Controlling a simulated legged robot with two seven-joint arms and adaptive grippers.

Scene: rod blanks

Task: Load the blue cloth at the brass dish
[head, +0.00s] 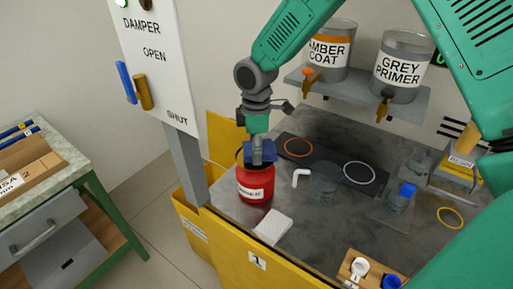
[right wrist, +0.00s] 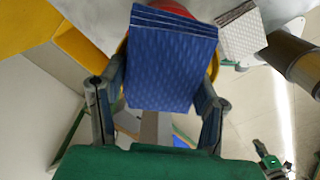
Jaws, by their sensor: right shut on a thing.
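The blue cloth (head: 262,153) is a folded, layered pad. It shows large in the right wrist view (right wrist: 172,62), between the two fingers. My right gripper (head: 258,146) is shut on it, over or at the top of a red can (head: 256,184) with a white label. I cannot tell whether cloth and can touch. An orange ring (head: 298,147) and a white ring (head: 359,173) lie on a dark strip, and a yellow ring (head: 450,217) lies farther right. I cannot tell which, if any, is the brass dish. My left gripper is not in view.
A white pad (head: 273,227) lies before the can. A white elbow piece (head: 300,177), a clear jar (head: 322,183) and a blue-capped bottle (head: 400,198) stand nearby. A shelf (head: 410,101) with paint tanks is behind. A damper panel post (head: 186,165) stands left.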

